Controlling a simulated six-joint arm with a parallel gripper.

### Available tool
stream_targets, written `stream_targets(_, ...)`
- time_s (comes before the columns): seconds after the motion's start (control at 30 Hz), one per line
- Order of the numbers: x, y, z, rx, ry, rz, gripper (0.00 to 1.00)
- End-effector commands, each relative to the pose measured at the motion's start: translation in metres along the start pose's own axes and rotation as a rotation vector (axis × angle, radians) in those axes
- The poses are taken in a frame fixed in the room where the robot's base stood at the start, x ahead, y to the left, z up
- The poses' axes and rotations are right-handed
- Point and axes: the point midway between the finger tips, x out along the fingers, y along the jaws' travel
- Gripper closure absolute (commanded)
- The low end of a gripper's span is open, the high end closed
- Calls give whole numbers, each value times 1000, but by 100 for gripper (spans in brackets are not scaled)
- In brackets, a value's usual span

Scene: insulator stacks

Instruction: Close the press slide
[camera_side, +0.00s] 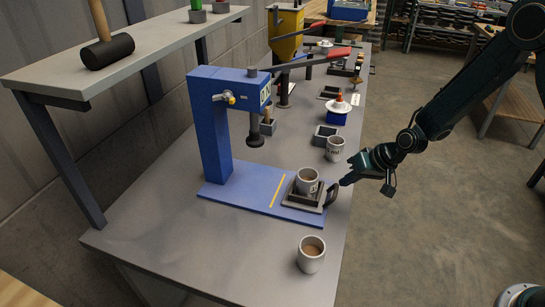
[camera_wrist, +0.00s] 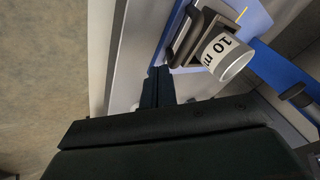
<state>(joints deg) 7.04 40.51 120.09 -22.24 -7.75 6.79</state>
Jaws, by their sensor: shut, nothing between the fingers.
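The blue press (camera_side: 208,125) stands on the bench, with its dark ram (camera_side: 254,138) above the left part of its blue base (camera_side: 238,196). The dark press slide (camera_side: 290,202) sits out at the base's right end, past a yellow line and clear of the ram. A white cup (camera_side: 307,182) stands upright on it; its marking starts with "10" in the wrist view (camera_wrist: 230,55). The slide's dark handle (camera_side: 331,195) is at its outer end and also shows in the wrist view (camera_wrist: 183,32). My gripper (camera_side: 345,181) is shut and empty, close beside the handle; contact is unclear.
A mug with brown contents (camera_side: 311,256) stands at the near bench edge. Another mug (camera_side: 335,149) and a dark square tray (camera_side: 325,134) are behind the slide. A shelf with a mallet (camera_side: 108,50) overhangs the left. The floor side at right is open.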

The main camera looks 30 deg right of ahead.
Motion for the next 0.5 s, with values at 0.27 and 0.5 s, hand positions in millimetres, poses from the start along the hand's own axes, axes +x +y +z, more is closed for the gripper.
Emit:
stream_targets(0.27, 4, -5, -3, -1, 0, -2, 100)
stream_targets(0.5, 21, -27, -16, -4, -1, -3, 100)
